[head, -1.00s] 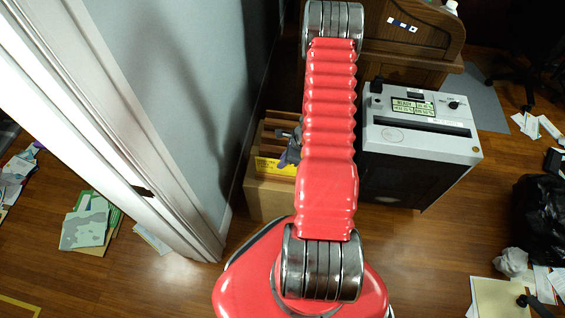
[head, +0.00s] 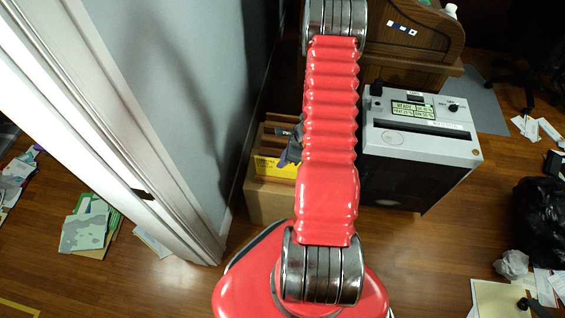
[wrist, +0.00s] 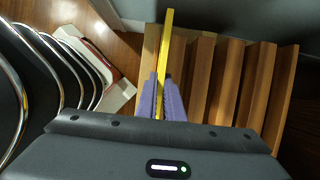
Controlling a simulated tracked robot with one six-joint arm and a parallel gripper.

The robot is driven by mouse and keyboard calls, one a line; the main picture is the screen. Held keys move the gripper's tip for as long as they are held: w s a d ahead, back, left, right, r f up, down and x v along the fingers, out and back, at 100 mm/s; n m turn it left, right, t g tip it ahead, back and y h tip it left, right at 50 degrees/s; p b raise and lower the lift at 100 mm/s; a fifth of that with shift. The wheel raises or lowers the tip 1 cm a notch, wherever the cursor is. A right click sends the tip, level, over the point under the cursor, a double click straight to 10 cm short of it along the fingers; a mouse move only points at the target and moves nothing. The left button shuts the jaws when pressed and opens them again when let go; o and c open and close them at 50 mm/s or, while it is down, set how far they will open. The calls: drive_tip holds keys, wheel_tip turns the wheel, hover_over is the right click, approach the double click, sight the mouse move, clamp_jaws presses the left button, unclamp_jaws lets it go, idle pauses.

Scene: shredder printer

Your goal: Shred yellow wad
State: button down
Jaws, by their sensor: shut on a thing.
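The yellow wad (wrist: 165,55) shows in the wrist view as a thin upright edge between the purple fingers of my gripper (wrist: 162,95). My gripper is shut on it. In the head view the wad's yellow face (head: 273,168), with dark print, shows at the front of a wooden slatted rack (head: 265,140). My gripper (head: 290,152) is there beside my red arm, which hides part of it. The shredder (head: 420,128), grey-topped with a dark slot and a lit green display, stands to the right of the arm.
A cardboard box (head: 268,205) is below the rack. A grey wall (head: 180,90) and white door frame are close on the left. A wooden desk (head: 410,40) stands behind the shredder. A black bag (head: 545,215) and loose papers lie at right.

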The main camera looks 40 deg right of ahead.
wheel_tip(320, 180, up, 9)
drive_tip(key=shift+r, duration=0.15)
idle(0.7)
idle(0.5)
